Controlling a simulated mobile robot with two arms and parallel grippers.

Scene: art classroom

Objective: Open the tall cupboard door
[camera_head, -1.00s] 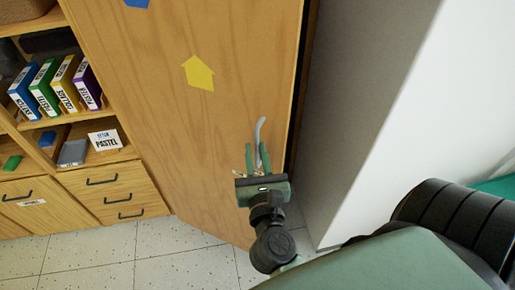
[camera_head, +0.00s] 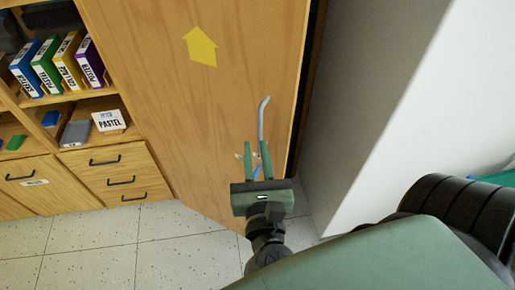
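The tall cupboard door (camera_head: 200,115) is a large wooden panel with a yellow arrow sticker (camera_head: 201,46). A dark gap runs along its right edge, so it appears slightly ajar. A curved grey handle (camera_head: 262,118) stands on the door near that edge. My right gripper (camera_head: 257,150) is at the handle's lower part, its two green fingers apart on either side of it. I cannot tell whether the fingers touch the handle. My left gripper is not in view.
A white wall (camera_head: 400,130) stands close on the right. The tiled floor (camera_head: 130,245) in front is clear.

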